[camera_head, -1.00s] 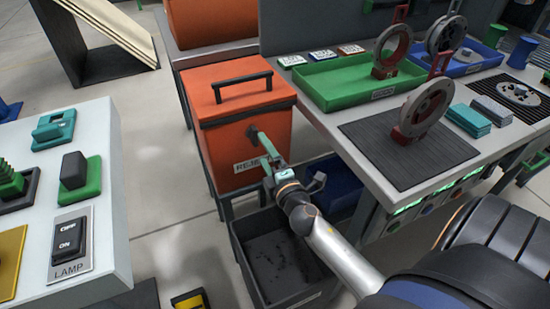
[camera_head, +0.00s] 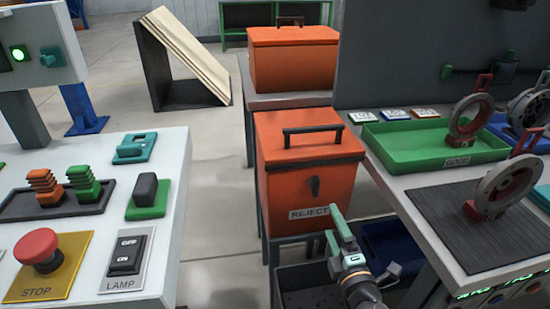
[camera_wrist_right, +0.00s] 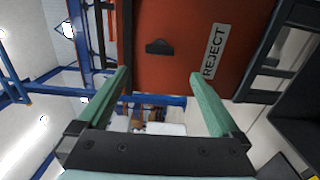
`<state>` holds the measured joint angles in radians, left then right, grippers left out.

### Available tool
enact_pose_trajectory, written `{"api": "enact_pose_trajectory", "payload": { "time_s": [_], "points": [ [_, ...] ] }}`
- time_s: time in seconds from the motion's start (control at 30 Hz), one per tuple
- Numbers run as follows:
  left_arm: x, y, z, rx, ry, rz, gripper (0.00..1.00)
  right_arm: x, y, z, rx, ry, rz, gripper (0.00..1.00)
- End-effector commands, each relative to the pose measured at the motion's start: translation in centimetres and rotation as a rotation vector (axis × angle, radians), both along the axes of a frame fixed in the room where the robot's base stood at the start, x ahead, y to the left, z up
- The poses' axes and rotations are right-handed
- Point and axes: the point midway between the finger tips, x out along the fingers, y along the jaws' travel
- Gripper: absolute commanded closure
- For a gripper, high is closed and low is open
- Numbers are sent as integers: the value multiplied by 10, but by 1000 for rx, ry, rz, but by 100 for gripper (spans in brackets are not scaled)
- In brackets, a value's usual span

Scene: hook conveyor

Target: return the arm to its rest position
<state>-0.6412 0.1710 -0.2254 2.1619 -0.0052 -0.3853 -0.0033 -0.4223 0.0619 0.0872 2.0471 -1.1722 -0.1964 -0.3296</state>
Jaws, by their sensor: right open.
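My right gripper (camera_head: 340,232) is in front of the lower right part of the orange REJECT box (camera_head: 305,185), just below its label, with its arm coming up from the bottom edge. In the right wrist view its two green fingers (camera_wrist_right: 158,74) are spread apart with nothing between them. The REJECT box front (camera_wrist_right: 180,40) shows beyond the fingertips, with a dark slot and the sideways label. My left gripper is not in view.
A dark bin (camera_head: 295,280) stands below the REJECT box, close to my right arm. A table with a green tray (camera_head: 400,150), a dark mat (camera_head: 450,225) and ring-shaped parts is on the right. A panel with a red STOP button (camera_head: 38,247) is on the left. Floor shows between them.

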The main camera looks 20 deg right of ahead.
Motion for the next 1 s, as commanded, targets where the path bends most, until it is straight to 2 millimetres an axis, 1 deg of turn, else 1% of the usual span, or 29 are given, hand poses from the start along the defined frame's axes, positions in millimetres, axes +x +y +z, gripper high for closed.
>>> {"api": "enact_pose_trajectory", "payload": {
  "time_s": [0.17, 0.27, 0.37, 0.47, 0.5, 0.57, 0.6, 0.7, 0.83, 0.87, 0.9, 1.0],
  "points": [
    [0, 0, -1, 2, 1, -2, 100, -1, 2, -2, 26, 1, 5, 0],
    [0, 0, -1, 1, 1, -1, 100, -4, 12, -9, 140, 8, 23, 0],
    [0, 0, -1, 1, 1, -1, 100, -13, 32, -25, 356, 34, 50, 0],
    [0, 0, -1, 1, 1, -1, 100, -26, 59, -45, 633, 84, 73, 0],
    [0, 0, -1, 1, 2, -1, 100, -32, 71, -53, 747, 112, 79, 0],
    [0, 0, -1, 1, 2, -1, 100, -42, 90, -65, 908, 156, 84, 0],
    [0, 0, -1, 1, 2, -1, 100, -49, 102, -72, 1011, 187, 83, 0],
    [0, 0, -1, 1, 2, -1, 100, -68, 133, -86, 1253, 275, 73, 0],
    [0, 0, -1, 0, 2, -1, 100, -97, 174, -99, 1548, 404, 40, 0],
    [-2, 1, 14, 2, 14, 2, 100, -97, 172, -84, 1549, 405, 29, 0],
    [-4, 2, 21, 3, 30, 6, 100, -98, 169, -76, 1541, 409, 14, 0],
    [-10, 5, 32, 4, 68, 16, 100, -103, 166, -65, 1539, 430, -22, 0]
  ]
}}
